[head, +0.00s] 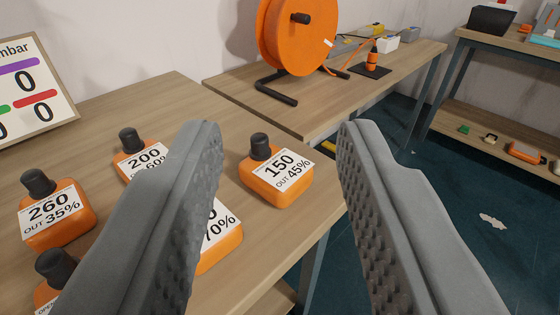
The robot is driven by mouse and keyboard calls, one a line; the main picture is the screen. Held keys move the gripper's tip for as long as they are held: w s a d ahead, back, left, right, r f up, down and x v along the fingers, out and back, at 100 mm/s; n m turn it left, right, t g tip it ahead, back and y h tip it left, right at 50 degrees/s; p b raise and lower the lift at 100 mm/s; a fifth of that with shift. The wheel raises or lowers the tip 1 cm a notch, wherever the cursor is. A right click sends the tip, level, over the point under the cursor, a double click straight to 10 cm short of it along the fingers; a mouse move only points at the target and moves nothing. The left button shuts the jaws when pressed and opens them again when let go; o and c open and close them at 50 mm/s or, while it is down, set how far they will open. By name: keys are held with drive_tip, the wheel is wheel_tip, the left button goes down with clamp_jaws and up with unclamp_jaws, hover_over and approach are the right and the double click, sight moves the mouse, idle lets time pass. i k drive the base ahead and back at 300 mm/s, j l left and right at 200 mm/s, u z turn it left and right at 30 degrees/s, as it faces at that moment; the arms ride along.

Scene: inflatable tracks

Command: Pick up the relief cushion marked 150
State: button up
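The relief cushion marked 150 (277,184) is an orange block with a black knob and a white label reading "150 OUT 45%". It stands upright on the wooden table (120,98), near its right edge. My gripper (278,132) is open, with its two grey ribbed fingers wide apart. In the picture the cushion shows between the fingers, nearer the left one. Nothing is held. How far the fingertips are from the cushion is hard to tell.
Similar orange cushions marked 260 (55,217) and 200 (133,150) stand to the left. One reading 70% (222,238) is partly behind my left finger; another is lower left. A mbar board (30,90) and an orange reel (290,40) stand behind.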

sight(279, 176)
drive_tip(key=j+u, duration=0.5)
drive_tip(key=u, duration=0.25)
